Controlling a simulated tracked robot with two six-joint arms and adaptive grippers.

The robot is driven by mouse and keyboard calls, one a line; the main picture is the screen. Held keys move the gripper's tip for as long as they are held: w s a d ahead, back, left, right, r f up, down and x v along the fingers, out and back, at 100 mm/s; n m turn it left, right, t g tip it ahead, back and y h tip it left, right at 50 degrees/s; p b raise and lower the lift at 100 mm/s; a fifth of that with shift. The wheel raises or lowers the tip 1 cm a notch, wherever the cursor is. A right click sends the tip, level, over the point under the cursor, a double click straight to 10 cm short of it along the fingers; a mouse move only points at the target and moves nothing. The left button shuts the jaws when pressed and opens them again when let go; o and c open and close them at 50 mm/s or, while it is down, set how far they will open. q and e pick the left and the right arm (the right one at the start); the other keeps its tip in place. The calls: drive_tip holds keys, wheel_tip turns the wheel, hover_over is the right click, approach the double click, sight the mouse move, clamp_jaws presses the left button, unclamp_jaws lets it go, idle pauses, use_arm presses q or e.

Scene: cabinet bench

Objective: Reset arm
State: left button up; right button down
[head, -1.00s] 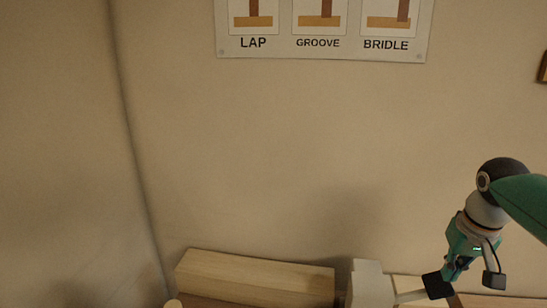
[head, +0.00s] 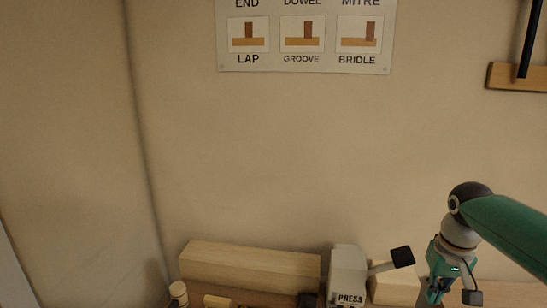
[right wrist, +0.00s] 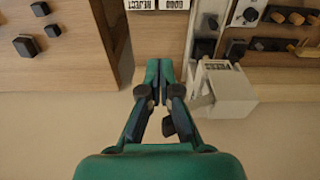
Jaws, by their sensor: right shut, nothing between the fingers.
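My right gripper (head: 432,300) shows at the lower right of the head view, hanging from my green arm, with its fingertips near the picture's bottom edge. In the right wrist view its two fingers (right wrist: 159,68) are together with nothing between them. It is to the right of the grey press (head: 347,275) and its black-knobbed lever (head: 402,257), apart from the knob. The press also shows in the right wrist view (right wrist: 228,92), right of the fingers. My left gripper is in no view.
A long pale wooden block (head: 250,267) lies along the wall, left of the press. A joint poster (head: 305,45) hangs above; the wall between is bare.

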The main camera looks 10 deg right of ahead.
drive_tip(key=s+a+f+g, duration=0.1)
drive_tip(key=a+f, duration=0.3)
drive_tip(key=f, duration=0.3)
drive_tip(key=s+a+f+n+g+y, duration=0.1)
drive_tip(key=a+f, duration=0.3)
drive_tip(key=f, duration=0.4)
drive_tip(key=s+a+f+n+g+y, duration=0.1)
drive_tip(key=s+a+f+g, duration=0.1)
drive_tip(key=f, duration=0.6)
drive_tip(key=shift+s+a+g, duration=0.15)
drive_tip(key=shift+s+a, duration=0.1)
drive_tip(key=shift+a, duration=0.2)
drive_tip(key=shift+s+a+g, duration=0.15)
drive_tip(key=shift+s+a, duration=0.05)
drive_tip(key=shift+a, duration=0.25)
drive_tip(key=s+a+f+t+y, duration=0.1)
drive_tip(key=s+a+f+y, duration=0.2)
drive_tip(key=s+a+f, duration=1.3)
drive_tip(key=shift+w+d+f+m+t+h, duration=0.15)
drive_tip(key=shift+w+d+t, duration=0.1)
drive_tip(key=shift+w+t, duration=0.3)
drive_tip(key=shift+w+d+f+m+t+h, duration=0.1)
drive_tip(key=shift+w+d+t, duration=0.1)
drive_tip(key=shift+w+t, duration=0.35)
drive_tip(key=shift+w+d+f+m+t+h, duration=0.15)
drive_tip(key=shift+w+d+t, duration=0.2)
drive_tip(key=shift+w, duration=0.35)
